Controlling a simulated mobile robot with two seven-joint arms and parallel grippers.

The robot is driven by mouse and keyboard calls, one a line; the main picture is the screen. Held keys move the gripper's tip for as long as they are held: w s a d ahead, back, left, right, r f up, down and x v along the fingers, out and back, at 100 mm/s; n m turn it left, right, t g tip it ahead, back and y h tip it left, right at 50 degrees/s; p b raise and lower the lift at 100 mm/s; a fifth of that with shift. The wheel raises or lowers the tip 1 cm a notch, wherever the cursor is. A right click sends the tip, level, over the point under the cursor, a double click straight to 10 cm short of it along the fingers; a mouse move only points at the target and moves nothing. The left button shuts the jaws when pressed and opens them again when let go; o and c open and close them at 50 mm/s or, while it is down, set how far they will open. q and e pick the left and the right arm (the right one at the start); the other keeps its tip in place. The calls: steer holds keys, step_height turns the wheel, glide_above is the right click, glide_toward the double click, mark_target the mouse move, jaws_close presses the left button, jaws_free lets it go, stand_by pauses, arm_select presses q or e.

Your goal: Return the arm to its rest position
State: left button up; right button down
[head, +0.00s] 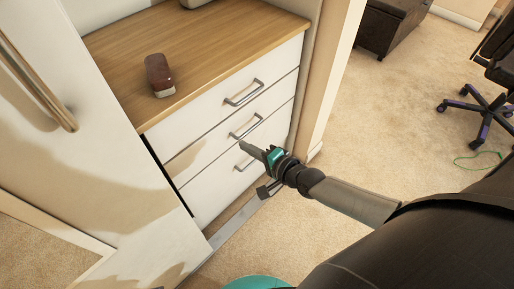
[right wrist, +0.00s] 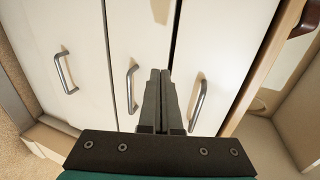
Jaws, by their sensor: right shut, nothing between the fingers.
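My right gripper (head: 243,147) is in front of the white drawer unit, with its fingertips near the middle and lower drawer handles in the head view. Its arm comes in from the right. In the right wrist view the two fingers of this gripper (right wrist: 160,73) are together, with nothing between them. They point at the drawer fronts, between the middle handle (right wrist: 132,88) and a side handle (right wrist: 197,104). I cannot tell whether a finger touches a handle. My left gripper is not in view.
The drawer unit (head: 227,120) has a wooden top (head: 205,45) with a dark reddish-brown object (head: 158,75) on it. A tall white door (head: 70,110) with a long handle stands at the left. Carpet (head: 400,110) is open at the right, with an office chair (head: 485,100) beyond.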

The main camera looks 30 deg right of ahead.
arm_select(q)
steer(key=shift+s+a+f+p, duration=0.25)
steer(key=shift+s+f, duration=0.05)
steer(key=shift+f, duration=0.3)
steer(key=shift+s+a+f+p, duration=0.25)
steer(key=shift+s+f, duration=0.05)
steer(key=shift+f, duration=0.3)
arm_select(e)
steer(key=shift+v, duration=1.75)
